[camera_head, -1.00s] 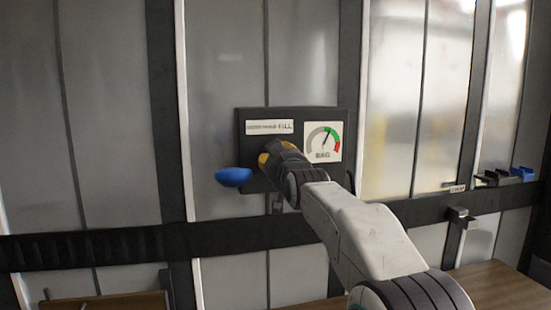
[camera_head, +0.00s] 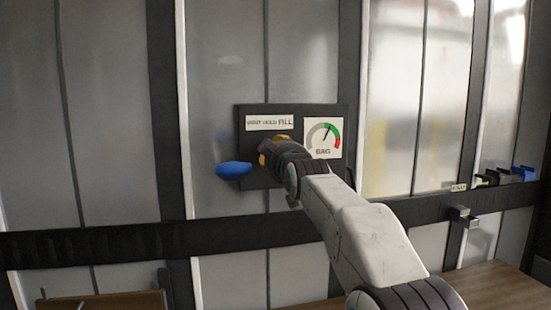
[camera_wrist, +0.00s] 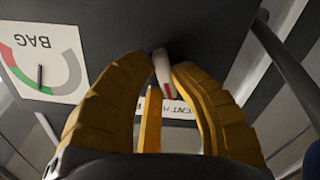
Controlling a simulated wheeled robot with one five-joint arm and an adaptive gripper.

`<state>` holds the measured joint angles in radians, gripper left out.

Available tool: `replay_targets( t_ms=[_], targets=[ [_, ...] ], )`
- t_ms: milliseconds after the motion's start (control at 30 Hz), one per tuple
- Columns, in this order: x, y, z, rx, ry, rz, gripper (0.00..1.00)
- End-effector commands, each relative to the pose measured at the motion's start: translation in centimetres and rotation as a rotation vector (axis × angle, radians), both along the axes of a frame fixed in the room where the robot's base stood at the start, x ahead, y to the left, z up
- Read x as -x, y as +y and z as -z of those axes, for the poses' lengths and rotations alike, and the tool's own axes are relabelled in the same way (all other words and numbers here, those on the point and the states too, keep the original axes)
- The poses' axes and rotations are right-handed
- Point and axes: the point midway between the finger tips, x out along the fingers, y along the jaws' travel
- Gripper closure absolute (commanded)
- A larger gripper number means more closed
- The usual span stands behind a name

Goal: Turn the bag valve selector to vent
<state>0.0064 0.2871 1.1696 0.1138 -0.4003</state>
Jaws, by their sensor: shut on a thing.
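The bag valve selector (camera_wrist: 163,72) is a short white handle with a red mark near one end. In the wrist view it sits between the yellow fingers of my gripper (camera_wrist: 162,64), which is shut on it. Its red-marked end points toward the white position label (camera_wrist: 180,111), which appears upside down and partly hidden by the fingers. In the head view the label (camera_head: 270,122) reads with FILL at its right end. My gripper (camera_head: 266,147) is below that label and hides the selector there. I cannot tell which position the handle points to.
A dark panel (camera_head: 249,180) carries the label and a BAG gauge (camera_head: 323,140), its needle near upright by the green arc. A blue object (camera_head: 233,170) is at the panel's left. A dark rail (camera_head: 90,243) runs below. Blue and black items (camera_head: 510,176) sit far right.

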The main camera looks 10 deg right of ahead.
Motion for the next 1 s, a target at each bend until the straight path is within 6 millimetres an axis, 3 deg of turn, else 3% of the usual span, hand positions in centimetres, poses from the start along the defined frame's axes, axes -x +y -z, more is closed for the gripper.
replay_targets(
  t_ms=[500,1000],
  targets=[
    [0.00,0.19,-0.25,0.379,0.000,-0.003,1.00],
    [0.01,0.23,-0.31,0.489,0.000,-0.003,1.00]
  ],
)
